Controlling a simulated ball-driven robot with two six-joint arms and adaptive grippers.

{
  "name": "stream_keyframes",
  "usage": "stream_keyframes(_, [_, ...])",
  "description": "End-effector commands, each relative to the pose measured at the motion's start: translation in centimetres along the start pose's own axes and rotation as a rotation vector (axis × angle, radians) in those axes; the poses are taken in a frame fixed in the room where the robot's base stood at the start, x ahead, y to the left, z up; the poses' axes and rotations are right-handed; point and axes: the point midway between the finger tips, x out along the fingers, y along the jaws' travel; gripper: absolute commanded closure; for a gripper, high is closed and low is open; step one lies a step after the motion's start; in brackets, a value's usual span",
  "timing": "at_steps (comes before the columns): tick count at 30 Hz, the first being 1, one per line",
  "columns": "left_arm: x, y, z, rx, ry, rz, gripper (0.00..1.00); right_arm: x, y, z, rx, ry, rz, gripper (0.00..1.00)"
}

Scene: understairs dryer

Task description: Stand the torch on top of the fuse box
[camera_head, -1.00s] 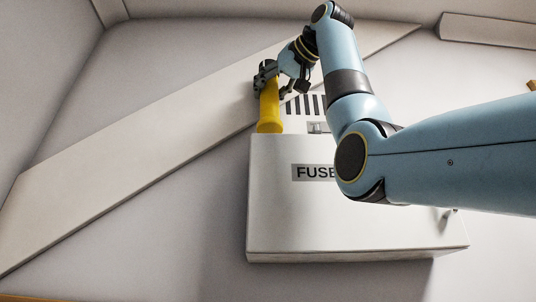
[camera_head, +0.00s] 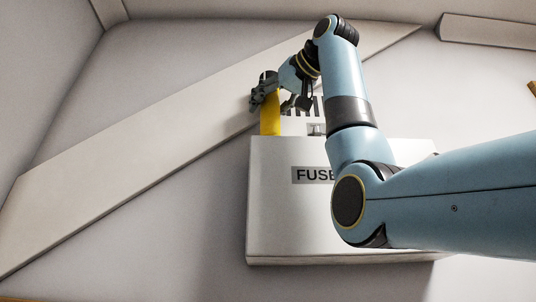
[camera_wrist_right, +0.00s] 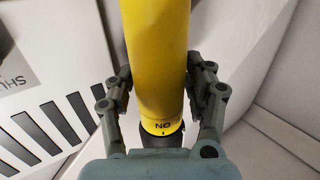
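The torch is a yellow cylinder (camera_head: 270,118), upright at the left end of the fuse box (camera_head: 275,215). The fuse box is white with a FUSE label on its front, partly covered by my right arm. The torch's lower end is hidden behind the box's top front edge, so I cannot tell whether it touches the top. My right gripper (camera_head: 277,98) is around the torch's upper part. In the right wrist view its fingers (camera_wrist_right: 160,85) press on both sides of the yellow torch (camera_wrist_right: 157,45), near the dark end marked ON. My left gripper is not in view.
A sloping beam (camera_head: 130,145) crosses the wall behind the torch. Dark slots (camera_wrist_right: 50,120) on a white surface show close beside the gripper in the right wrist view. A pale ledge (camera_head: 490,30) is at upper right. The wall left of the box is clear.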

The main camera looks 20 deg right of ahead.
Motion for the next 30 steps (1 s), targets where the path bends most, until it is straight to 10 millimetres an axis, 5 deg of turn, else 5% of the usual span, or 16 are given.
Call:
stream_keyframes(5, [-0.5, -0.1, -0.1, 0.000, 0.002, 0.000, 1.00, -0.1, 0.0, -0.6, 0.000, 0.001, 0.000, 0.47])
stream_keyframes(21, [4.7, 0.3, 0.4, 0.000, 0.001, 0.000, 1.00, -10.7, 0.0, -0.1, 0.000, 0.003, 0.001, 0.47])
stream_keyframes(30, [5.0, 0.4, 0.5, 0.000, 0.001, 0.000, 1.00, -12.1, 0.0, -0.3, 0.000, 0.000, 0.000, 0.47])
